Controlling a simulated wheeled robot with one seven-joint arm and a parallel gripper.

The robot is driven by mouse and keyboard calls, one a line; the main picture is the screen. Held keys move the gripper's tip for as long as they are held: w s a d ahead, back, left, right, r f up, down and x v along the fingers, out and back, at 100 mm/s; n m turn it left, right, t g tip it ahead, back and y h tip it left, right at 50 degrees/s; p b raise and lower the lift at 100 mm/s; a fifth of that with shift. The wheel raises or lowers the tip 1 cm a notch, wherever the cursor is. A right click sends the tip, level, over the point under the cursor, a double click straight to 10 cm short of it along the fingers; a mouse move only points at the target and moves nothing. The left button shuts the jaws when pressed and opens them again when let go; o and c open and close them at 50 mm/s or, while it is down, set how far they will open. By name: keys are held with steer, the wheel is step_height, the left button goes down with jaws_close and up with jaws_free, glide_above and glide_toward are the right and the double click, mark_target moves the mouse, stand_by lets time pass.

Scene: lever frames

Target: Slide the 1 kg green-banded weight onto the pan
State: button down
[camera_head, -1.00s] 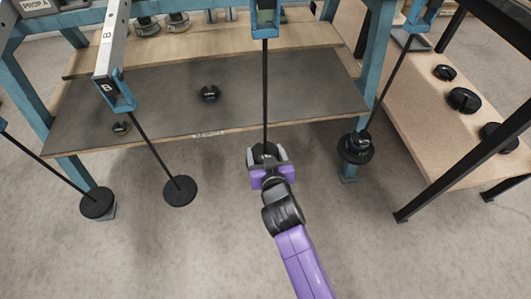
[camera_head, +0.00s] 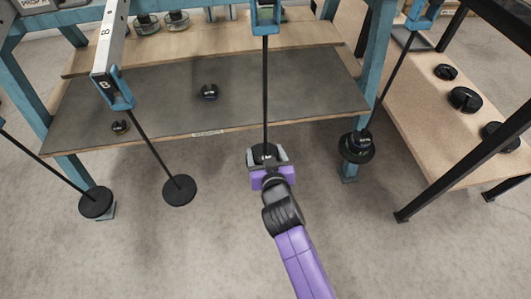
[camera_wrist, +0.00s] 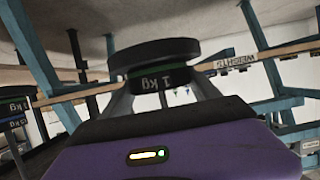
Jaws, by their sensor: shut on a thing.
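The 1 kg green-banded weight (camera_wrist: 163,80) is black, with a thin green band and an upside-down "1 kg" label in the wrist view. My gripper (camera_head: 267,160) is shut on it, with a finger at each side. A wider black disc (camera_wrist: 155,53), seemingly the pan, lies against the weight's far face in the upside-down wrist view; I see no clear gap. In the head view the dark top of the weight (camera_head: 264,151) shows between the fingers, at the foot of the middle hanging rod (camera_head: 265,95). The pan is hidden there.
An empty black pan (camera_head: 180,190) hangs left, another (camera_head: 96,202) farther left. A loaded pan (camera_head: 356,148) hangs close on the right. A shelf (camera_head: 150,85) with small weights lies behind. A wooden bench (camera_head: 430,120) with black weights stands right, beside dark posts.

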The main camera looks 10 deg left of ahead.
steer(key=shift+w+r, duration=0.1)
steer(key=shift+r, duration=0.15)
steer(key=shift+c, duration=1.3)
jaws_free()
steer(key=shift+o, duration=0.9)
steer(key=shift+f, duration=0.35)
steer(key=shift+s+r, duration=0.15)
steer(key=shift+s, duration=0.05)
steer(key=shift+s+d+r+p, duration=0.15)
steer(key=shift+s+r+p, duration=0.1)
steer(key=shift+s+p, duration=0.15)
steer(key=shift+p+v, duration=1.45)
steer(key=shift+v, duration=1.45)
